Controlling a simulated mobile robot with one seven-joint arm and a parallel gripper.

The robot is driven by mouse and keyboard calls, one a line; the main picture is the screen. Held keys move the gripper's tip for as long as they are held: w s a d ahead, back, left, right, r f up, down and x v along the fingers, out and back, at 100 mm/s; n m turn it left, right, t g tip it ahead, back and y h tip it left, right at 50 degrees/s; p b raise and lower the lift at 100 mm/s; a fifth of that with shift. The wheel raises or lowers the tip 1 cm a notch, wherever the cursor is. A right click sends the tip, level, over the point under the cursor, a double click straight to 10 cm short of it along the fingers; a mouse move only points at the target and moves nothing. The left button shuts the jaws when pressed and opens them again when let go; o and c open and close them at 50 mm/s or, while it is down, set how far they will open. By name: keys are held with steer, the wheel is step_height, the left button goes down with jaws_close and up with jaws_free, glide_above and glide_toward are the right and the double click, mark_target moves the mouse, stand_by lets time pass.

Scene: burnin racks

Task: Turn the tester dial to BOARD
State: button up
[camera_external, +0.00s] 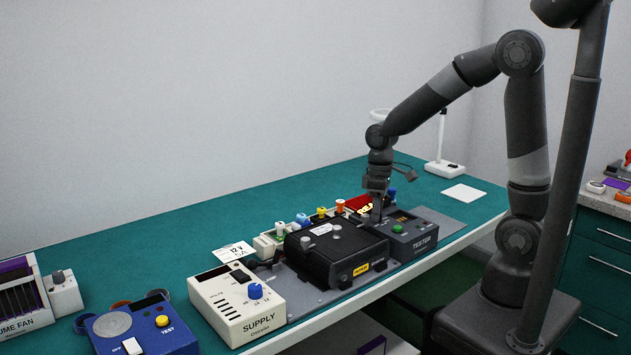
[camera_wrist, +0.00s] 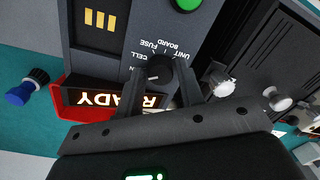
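The tester (camera_external: 416,240) is a dark grey box at the right end of the equipment row. In the wrist view it appears upside down, with a black dial (camera_wrist: 159,70) ringed by labels, including CELL, FUSE, BOARD and UNIT. My gripper (camera_wrist: 160,76) is at the dial, one finger on each side of it. I cannot tell whether the fingers press on it or stand slightly apart. In the external view my gripper (camera_external: 377,217) points down over the tester's left part, and the dial is hidden. Which label the dial points to is unclear.
The tester has a green button (camera_external: 398,229). A black unit (camera_external: 335,250) stands left of the tester, with a cream supply box (camera_external: 236,300) beyond. Open green table lies behind.

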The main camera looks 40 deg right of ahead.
steer(key=c, duration=0.6)
steer(key=shift+c, duration=0.2)
steer(key=m, duration=0.5)
steer(key=shift+m, duration=0.4)
steer(key=m, duration=0.5)
steer(key=shift+t, duration=0.3)
steer(key=m, duration=0.6)
steer(key=shift+m, duration=0.3)
steer(key=m, duration=0.6)
steer(key=shift+a+h, duration=0.1)
steer(key=shift+h, duration=0.2)
steer(key=shift+m, duration=0.3)
